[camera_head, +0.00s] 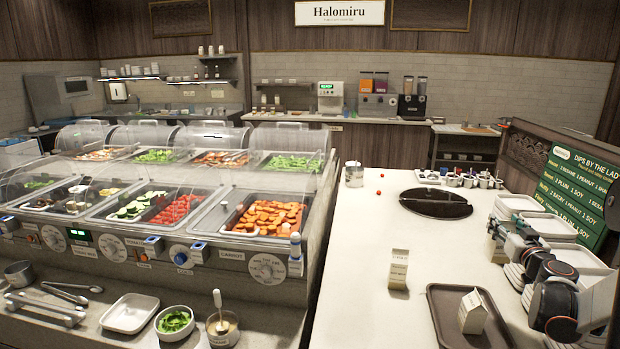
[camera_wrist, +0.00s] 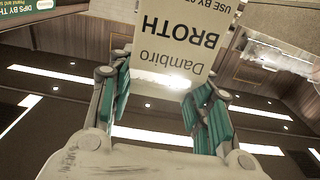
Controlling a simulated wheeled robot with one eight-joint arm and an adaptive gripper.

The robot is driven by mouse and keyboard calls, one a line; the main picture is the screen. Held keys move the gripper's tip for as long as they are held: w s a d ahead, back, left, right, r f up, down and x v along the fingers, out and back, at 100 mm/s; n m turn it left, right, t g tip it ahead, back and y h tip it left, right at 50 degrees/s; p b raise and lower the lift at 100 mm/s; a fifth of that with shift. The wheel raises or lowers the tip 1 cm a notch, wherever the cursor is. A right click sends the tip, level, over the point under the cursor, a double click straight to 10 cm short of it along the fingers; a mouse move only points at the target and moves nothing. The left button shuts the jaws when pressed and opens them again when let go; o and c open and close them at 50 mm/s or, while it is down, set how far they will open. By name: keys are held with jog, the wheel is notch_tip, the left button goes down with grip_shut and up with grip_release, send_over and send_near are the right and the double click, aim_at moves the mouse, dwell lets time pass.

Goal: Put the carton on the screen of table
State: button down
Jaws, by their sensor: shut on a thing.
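My gripper (camera_wrist: 160,80) is shut on a cream carton (camera_wrist: 178,45) in the wrist view. The carton's label reads "Dambiro BROTH" and appears upside down there. In the head view my gripper (camera_head: 508,241) is at the right, above the white counter, and the held carton (camera_head: 493,240) is mostly hidden beside it. A second carton (camera_head: 398,272) stands upright on the white counter (camera_head: 350,285). A third, gable-topped carton (camera_head: 472,312) stands on a dark tray (camera_head: 440,325). I cannot tell which surface is the screen.
A green menu board (camera_head: 575,190) stands at the right behind white trays (camera_head: 545,226). A round dark inset (camera_head: 436,203), several small sauce pots (camera_head: 468,181) and a metal can (camera_head: 354,174) are farther back. The counter's middle is clear. A glass-covered food bar (camera_head: 250,215) is left.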

jog(key=a+f+n+y, duration=0.1)
jog(key=a+y, duration=0.1)
jog(key=a, duration=1.8)
jog(key=a+f+n+y, duration=0.1)
jog(key=a+f+y, duration=0.1)
jog(key=a, duration=1.8)
jog(key=shift+w+a+f+n, duration=0.25)
jog(key=shift+w+a+n, duration=0.05)
jog(key=shift+a, duration=0.1)
